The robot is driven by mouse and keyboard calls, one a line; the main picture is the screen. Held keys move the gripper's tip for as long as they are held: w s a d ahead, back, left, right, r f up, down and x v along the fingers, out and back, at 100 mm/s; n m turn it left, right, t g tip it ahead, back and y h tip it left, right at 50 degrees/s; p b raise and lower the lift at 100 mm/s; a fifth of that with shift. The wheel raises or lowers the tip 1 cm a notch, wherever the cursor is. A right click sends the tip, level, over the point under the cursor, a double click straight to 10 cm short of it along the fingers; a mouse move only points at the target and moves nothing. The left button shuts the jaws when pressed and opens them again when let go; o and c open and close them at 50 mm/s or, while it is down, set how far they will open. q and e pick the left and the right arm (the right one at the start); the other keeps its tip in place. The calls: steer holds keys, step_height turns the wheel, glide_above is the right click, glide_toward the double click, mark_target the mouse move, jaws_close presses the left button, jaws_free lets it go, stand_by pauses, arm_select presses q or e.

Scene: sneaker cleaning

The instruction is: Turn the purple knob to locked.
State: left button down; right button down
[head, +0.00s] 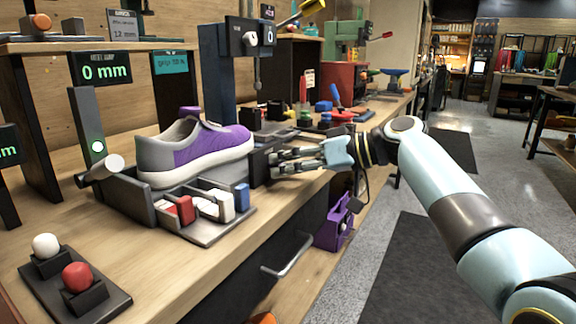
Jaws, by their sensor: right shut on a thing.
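My right gripper (277,160) reaches in from the right over the bench's front edge. Its fingers are closed at the right face of a small dark block (259,163), beside the cleaning stand. The purple knob is not clearly visible; the fingers hide what they hold at that face, and I cannot read its turn position. A purple and grey sneaker (205,146) rests on the stand, left of the gripper. My left gripper is out of view.
A grey tray (205,238) with red, white and blue pieces sits in front of the sneaker. A white and a red knob (78,277) stand on a dark plate at front left. A purple box-like object (334,224) is below the bench edge. Colored items crowd the bench behind the gripper.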

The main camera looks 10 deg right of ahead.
stand_by(0.3)
steer(key=c, duration=1)
jaws_free()
steer(key=v, duration=1.2)
